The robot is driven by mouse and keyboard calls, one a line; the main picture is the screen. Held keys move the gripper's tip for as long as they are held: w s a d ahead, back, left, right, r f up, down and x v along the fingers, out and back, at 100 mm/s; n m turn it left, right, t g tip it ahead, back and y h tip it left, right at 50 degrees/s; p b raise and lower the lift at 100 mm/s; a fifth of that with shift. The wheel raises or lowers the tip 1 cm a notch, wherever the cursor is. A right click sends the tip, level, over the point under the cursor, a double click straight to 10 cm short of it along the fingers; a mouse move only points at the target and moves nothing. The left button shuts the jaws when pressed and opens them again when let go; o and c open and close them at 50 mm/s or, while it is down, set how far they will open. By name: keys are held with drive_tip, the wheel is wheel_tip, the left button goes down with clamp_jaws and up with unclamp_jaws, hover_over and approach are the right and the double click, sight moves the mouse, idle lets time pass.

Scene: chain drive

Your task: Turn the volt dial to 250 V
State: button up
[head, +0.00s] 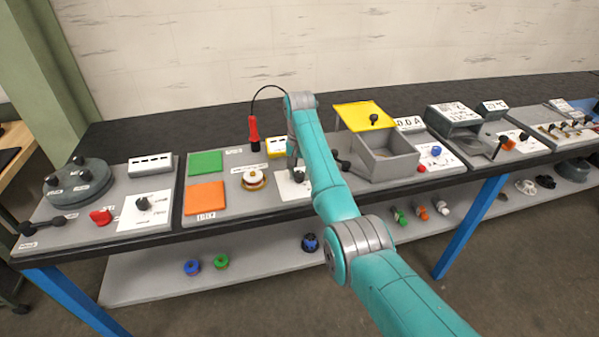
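My teal arm reaches over the bench, and its wrist points down at the middle panel. My gripper (298,172) is small and partly hidden by my own arm, so I cannot tell its opening. Just below it is a dark dial (302,178) on a white scale plate (290,191). The arm covers the plate's right part. I cannot tell whether the fingers touch the dial. Another black dial (142,203) sits on a white plate on the left panel. The scale markings are too small to read, so I cannot tell which dial is for volts or its setting.
Left of my gripper are a brass-and-white knob (253,180), orange (205,198) and green (205,163) plates, and a red-handled probe (254,133) with a cable. To the right stands a grey box (386,160) with a raised yellow lid (363,116).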

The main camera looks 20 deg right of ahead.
drive_tip(key=shift+c, duration=1.2)
drive_tip(key=shift+m, duration=3)
drive_tip(key=o, duration=1.2)
drive_tip(key=shift+c, duration=0.2)
